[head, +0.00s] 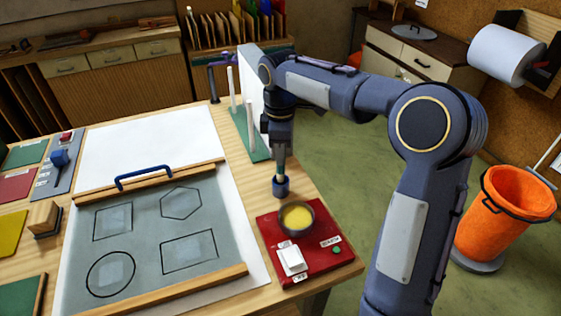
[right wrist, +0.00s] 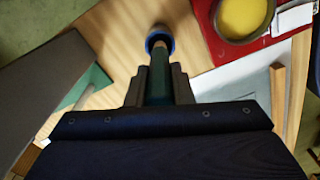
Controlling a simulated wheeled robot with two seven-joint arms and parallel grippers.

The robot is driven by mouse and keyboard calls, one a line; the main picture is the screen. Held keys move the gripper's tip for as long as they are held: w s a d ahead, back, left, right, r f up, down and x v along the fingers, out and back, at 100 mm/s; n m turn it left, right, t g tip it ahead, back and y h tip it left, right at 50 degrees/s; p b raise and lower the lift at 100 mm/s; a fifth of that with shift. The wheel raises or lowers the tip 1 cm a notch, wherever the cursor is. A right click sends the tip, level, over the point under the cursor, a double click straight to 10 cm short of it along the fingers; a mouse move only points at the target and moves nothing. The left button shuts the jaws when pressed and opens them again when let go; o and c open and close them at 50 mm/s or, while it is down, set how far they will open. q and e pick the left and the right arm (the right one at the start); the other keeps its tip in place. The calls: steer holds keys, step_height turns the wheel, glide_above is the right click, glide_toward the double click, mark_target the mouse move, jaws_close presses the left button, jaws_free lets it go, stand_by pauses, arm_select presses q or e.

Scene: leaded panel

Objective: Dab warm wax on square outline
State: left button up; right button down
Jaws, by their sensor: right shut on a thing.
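My right gripper (head: 281,152) points down and is shut on a thin dark-green stick tool, the dabber (right wrist: 158,72). The dabber's lower end is in a small blue cup (head: 280,188) on the table; its tip is hidden there. The cup also shows in the right wrist view (right wrist: 160,36). A pot of yellow wax (head: 297,217) sits on a red warmer (head: 330,229) just in front of the cup. The square outline (head: 112,222) is at the upper left of the grey panel (head: 145,232), with a paler patch inside. My left gripper is not in view.
The panel also bears a hexagon (head: 181,203), a circle (head: 110,274) and a rectangle (head: 188,251). Wooden rails and a blue handle (head: 143,177) edge it. A stamp-like block (head: 43,217) stands left. White posts (head: 250,114) rise from a green base behind the cup.

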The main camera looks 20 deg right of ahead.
step_height(320, 180, up, 5)
steer(key=shift+r, duration=0.1)
steer(key=s+a+r+n+p, duration=0.2)
steer(key=s+n+p, duration=0.75)
steer(key=s, duration=0.25)
step_height(320, 180, down, 6)
steer(key=b, duration=0.5)
steer(key=shift+s+d, duration=0.15)
steer(key=shift+s, duration=0.1)
steer(key=shift+f+m+b, duration=0.25)
steer(key=shift+f+b, duration=0.15)
steer(key=shift+f, duration=0.15)
stand_by(1.3)
